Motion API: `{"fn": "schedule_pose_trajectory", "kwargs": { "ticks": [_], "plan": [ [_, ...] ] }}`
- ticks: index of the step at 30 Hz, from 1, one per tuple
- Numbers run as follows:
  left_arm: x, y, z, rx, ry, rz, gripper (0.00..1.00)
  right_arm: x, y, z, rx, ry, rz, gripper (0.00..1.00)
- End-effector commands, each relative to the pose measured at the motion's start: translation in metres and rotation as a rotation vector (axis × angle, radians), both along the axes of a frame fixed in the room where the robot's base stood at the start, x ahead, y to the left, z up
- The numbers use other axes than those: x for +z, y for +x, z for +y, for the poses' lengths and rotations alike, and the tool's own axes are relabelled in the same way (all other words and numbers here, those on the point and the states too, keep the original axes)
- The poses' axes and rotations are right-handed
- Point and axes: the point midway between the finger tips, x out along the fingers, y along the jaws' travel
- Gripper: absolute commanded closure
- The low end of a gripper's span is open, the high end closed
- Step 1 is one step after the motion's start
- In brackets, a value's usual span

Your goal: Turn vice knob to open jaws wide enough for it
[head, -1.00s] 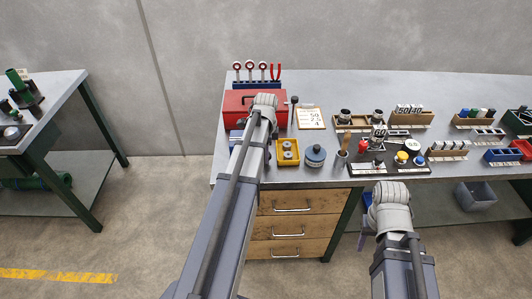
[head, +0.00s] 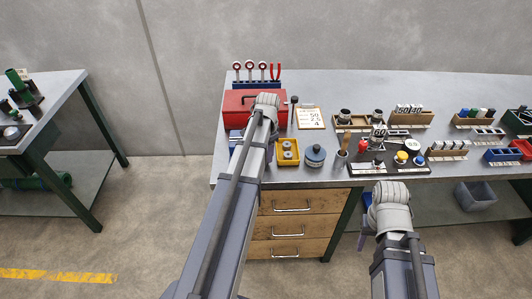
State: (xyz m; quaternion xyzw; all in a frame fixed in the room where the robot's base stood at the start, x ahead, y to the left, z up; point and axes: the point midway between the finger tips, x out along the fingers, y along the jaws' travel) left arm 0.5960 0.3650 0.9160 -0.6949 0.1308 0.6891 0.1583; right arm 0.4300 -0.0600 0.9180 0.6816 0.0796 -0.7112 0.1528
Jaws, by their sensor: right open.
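A small blue object (head: 236,138) at the left front of the bench, partly behind my left arm, may be the vice. Its jaws and knob cannot be made out. My left arm reaches over the bench's left end, and its wrist is in front of the red toolbox. The left gripper's fingers cannot be made out behind the arm. My right gripper (head: 364,218) is open, at the bench's front edge, right of the drawers. It is small and partly hidden by its wrist, and nothing shows in it.
On the bench (head: 330,88) stand a red toolbox (head: 236,103), a yellow bin (head: 288,158), a blue-grey round pot (head: 315,155), a note board (head: 309,118) and a dark tray (head: 367,169) of parts. Several racks fill the right side. The back strip is mostly clear.

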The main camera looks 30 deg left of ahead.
Motion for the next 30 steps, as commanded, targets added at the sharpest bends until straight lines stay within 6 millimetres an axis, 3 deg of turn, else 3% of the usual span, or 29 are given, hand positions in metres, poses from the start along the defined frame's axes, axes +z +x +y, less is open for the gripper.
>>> {"fn": "schedule_pose_trajectory", "kwargs": {
  "ticks": [30],
  "plan": [
    [0.0000, 0.0016, -0.0004, 0.964, 0.001, -0.001, 1.00, 0.0000, 0.0000, 0.0000, 0.000, 0.000, 0.000, 0.50]
  ]
}}
